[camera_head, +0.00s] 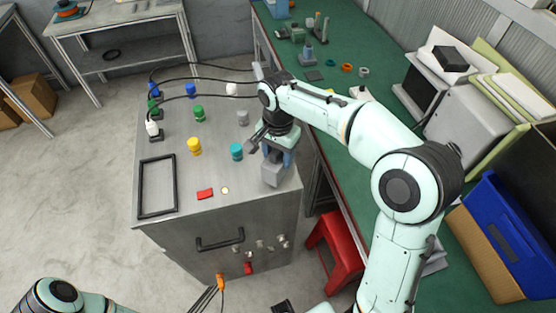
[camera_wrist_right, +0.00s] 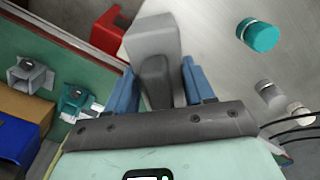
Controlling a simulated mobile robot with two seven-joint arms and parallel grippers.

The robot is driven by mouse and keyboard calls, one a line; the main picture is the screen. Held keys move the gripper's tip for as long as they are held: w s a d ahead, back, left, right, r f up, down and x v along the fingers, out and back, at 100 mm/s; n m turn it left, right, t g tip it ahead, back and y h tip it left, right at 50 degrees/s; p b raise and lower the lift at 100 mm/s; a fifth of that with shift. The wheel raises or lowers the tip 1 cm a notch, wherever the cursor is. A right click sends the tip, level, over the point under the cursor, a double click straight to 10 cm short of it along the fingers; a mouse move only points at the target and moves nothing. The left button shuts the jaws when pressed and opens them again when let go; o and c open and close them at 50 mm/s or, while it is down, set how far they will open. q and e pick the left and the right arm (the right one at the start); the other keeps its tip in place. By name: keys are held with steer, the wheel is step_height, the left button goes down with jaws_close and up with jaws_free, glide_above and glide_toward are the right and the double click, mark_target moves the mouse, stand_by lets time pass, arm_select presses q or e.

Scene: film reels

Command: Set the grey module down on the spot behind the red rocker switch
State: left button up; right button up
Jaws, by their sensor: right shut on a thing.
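The grey module (camera_head: 273,168) is a blocky grey piece at the right edge of the metal cabinet top (camera_head: 170,221). My right gripper (camera_head: 278,152) is shut on it from above. In the right wrist view the module (camera_wrist_right: 152,38) sits between the two blue fingers of the gripper (camera_wrist_right: 165,88). I cannot tell whether its underside touches the top. The red rocker switch (camera_head: 205,193) lies near the front edge, to the left of the module. Bare metal shows behind the switch. My left gripper is out of view; only part of its arm shows at the lower left.
A teal cylinder (camera_head: 236,151) stands close left of the module, and a yellow one (camera_head: 194,146) stands behind the switch. A small pale disc (camera_head: 225,190) lies right of the switch. A black frame (camera_head: 157,187) lies at left. A green bench (camera_head: 336,118) stands at right.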

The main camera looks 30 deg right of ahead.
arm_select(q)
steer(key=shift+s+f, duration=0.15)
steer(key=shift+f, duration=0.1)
arm_select(e)
steer(key=shift+f, duration=1.25)
steer(key=shift+f, duration=0.2)
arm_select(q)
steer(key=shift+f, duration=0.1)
arm_select(e)
steer(key=o, duration=1.3)
steer(key=shift+r, duration=0.1)
step_height(320, 180, up, 12)
steer(key=shift+r+p, duration=0.15)
steer(key=shift+p, duration=0.8)
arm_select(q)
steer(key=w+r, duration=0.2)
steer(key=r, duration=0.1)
